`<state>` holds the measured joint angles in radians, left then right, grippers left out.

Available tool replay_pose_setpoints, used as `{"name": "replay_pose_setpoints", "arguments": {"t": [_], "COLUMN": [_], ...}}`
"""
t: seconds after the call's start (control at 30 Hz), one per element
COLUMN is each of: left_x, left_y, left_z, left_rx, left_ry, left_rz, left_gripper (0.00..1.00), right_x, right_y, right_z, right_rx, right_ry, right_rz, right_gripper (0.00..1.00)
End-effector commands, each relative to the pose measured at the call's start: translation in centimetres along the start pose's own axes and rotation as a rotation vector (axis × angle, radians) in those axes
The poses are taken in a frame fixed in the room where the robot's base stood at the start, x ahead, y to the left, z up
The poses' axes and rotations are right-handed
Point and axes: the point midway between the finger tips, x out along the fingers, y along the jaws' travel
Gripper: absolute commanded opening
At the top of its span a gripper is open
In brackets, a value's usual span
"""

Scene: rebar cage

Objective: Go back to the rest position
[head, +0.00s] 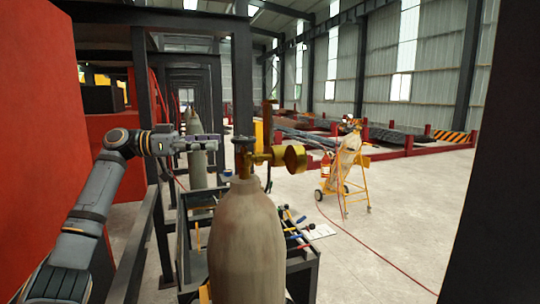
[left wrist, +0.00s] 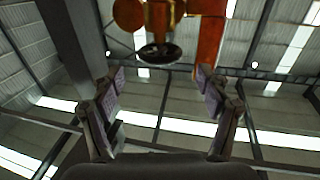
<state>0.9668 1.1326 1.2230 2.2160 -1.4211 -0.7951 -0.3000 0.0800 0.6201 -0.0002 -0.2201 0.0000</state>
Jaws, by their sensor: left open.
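My left arm comes in from the left in the head view. Its gripper (head: 208,143) is level, just left of the brass valve (head: 262,158) on top of a large beige gas cylinder (head: 246,245). The cylinder stands upright in the foreground. In the left wrist view the two fingers of the left gripper (left wrist: 160,82) are spread apart with nothing between them. Beyond the fingertips, at the top of that view, are brass fittings (left wrist: 160,14), a dark round handwheel (left wrist: 158,53) and an orange-red part (left wrist: 208,40). My right gripper is not in view.
A dark metal cart (head: 300,262) with several tools surrounds the cylinder. A red block (head: 35,120) and dark steel posts stand at left. A yellow trolley (head: 347,180) with a cylinder stands on open floor at right. A dark column (head: 500,180) blocks the far right.

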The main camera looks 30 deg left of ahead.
Motion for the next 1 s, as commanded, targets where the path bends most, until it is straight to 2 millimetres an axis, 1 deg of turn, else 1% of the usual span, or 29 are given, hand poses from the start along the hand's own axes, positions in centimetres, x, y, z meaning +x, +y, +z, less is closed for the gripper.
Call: {"name": "replay_pose_setpoints", "arguments": {"t": [0.17,0.27,0.37,0.6,0.7,0.83,0.93,1.0], "left_x": [0.1,0.8,2.5,7.8,9.7,11.4,12.0,12.0], "left_y": [0.0,0.0,0.1,0.1,0.0,0.0,0.0,-0.1], "left_z": [0.0,0.0,-0.1,-0.2,-0.1,-0.2,-0.1,-0.1], "left_rx": [0.0,0.0,0.001,0.001,0.0,0.0,0.001,0.001], "left_ry": [0.0,0.001,0.004,0.006,0.005,0.004,0.002,0.001], "left_rz": [0.001,0.002,0.005,0.004,0.003,0.001,-0.001,-0.01], "left_gripper": [0.76,0.76,0.76,0.76,0.76,0.76,0.76,0.76], "right_x": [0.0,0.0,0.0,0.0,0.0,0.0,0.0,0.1], "right_y": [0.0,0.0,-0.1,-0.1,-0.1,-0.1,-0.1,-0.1], "right_z": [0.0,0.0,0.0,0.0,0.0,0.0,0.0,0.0], "right_rx": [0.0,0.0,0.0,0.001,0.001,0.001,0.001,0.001], "right_ry": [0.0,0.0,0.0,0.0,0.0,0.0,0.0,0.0], "right_rz": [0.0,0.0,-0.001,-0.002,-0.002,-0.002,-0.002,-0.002], "right_gripper": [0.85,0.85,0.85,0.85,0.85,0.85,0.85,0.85]}}
